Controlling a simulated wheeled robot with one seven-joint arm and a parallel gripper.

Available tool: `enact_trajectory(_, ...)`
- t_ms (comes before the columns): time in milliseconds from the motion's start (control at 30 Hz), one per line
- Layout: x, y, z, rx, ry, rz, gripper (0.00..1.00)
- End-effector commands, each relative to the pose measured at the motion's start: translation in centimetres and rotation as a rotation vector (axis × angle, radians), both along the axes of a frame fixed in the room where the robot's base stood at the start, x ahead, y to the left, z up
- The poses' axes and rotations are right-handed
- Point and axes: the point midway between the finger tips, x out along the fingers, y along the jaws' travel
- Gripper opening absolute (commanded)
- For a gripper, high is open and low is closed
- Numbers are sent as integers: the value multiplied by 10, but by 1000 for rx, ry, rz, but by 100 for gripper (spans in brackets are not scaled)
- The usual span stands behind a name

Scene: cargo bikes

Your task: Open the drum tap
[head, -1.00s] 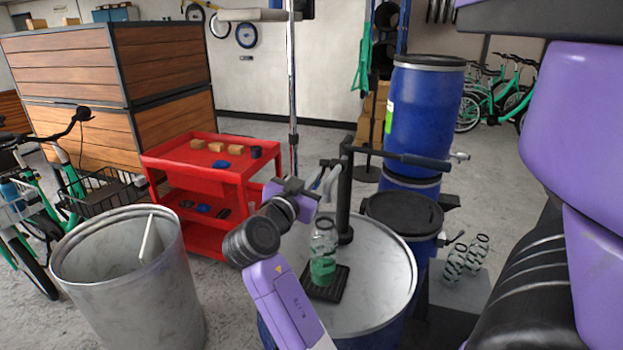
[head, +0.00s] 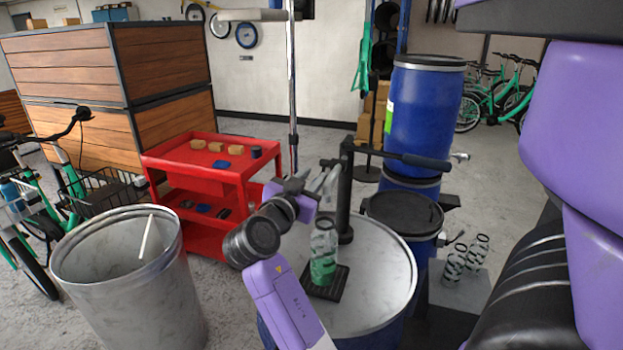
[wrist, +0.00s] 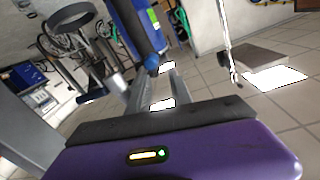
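The upright blue drum (head: 425,110) stands behind the round metal drum top, and a small silver tap (head: 461,156) sticks out at its lower right. I cannot tell whether that tap is open. A black post (head: 345,195) on the metal top carries a dark horizontal bar (head: 405,157) reaching right in front of the blue drum. My gripper (head: 328,178) is left of the post, its grey fingers apart and empty. In the wrist view my gripper (wrist: 155,82) shows a gap between its fingers. A blue-ended bar (wrist: 152,62) appears beyond them, apart as far as I can see.
A clear bottle with green liquid (head: 323,255) stands on a black mat (head: 328,290) below my gripper. A black-lidded drum (head: 403,212) and coiled springs (head: 465,258) are right. A red cart (head: 200,165) and a grey bin (head: 125,285) are left.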

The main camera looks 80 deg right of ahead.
Motion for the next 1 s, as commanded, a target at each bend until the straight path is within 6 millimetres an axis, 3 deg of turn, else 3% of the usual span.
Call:
enact_trajectory(267, 2, 6, -1, 0, 0, 2, 26)
enact_trajectory(700, 14, 68, -2, -1, -1, 3, 26)
enact_trajectory(1000, 15, 77, 0, 0, 1, 0, 26)
